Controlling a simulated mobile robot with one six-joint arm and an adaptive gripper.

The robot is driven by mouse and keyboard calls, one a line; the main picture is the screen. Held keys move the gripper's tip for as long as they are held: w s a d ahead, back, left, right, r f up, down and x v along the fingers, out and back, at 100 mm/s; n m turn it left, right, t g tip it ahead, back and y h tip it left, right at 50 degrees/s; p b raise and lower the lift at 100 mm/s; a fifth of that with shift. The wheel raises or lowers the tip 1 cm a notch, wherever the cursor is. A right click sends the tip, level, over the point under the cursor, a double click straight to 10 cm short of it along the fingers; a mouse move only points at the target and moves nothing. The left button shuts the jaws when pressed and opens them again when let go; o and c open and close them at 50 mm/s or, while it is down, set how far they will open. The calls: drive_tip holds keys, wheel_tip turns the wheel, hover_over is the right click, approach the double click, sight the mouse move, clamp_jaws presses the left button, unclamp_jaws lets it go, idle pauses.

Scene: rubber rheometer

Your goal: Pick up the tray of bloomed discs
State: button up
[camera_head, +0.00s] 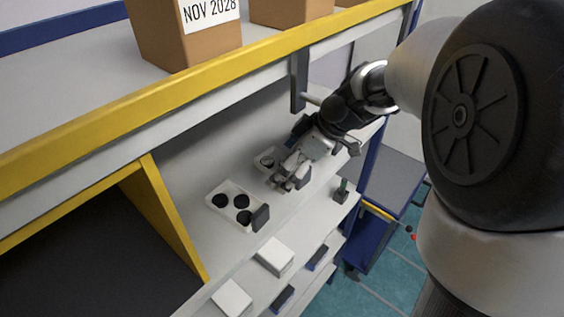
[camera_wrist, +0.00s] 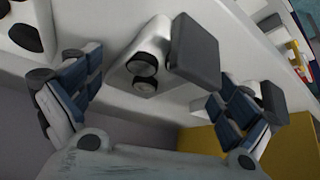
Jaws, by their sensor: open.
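In the head view, a small white tray (camera_head: 258,163) with dark discs sits on the shelf, partly hidden by my gripper (camera_head: 287,180). In the wrist view this tray (camera_wrist: 118,78) lies between the spread fingers of my gripper (camera_wrist: 160,88). Its two visible discs (camera_wrist: 145,70) are dark with greyer tops. A dark grey upright block (camera_wrist: 195,50) stands at its edge. My gripper is open, and neither finger visibly touches the tray or block. A second white tray (camera_head: 215,189) with black discs and a similar grey block (camera_head: 260,217) stands to the left; which discs are bloomed is unclear.
A small dark green-topped item (camera_head: 341,190) stands right of my gripper. White boxes (camera_head: 274,256) lie in front below. A yellow-edged upper shelf (camera_head: 120,118) carrying cardboard boxes (camera_head: 185,35) overhangs the trays. A yellow panel (camera_head: 165,215) stands at left.

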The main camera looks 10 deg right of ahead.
drive_tip(key=shift+s, duration=0.1)
drive_tip(key=c, duration=1.6)
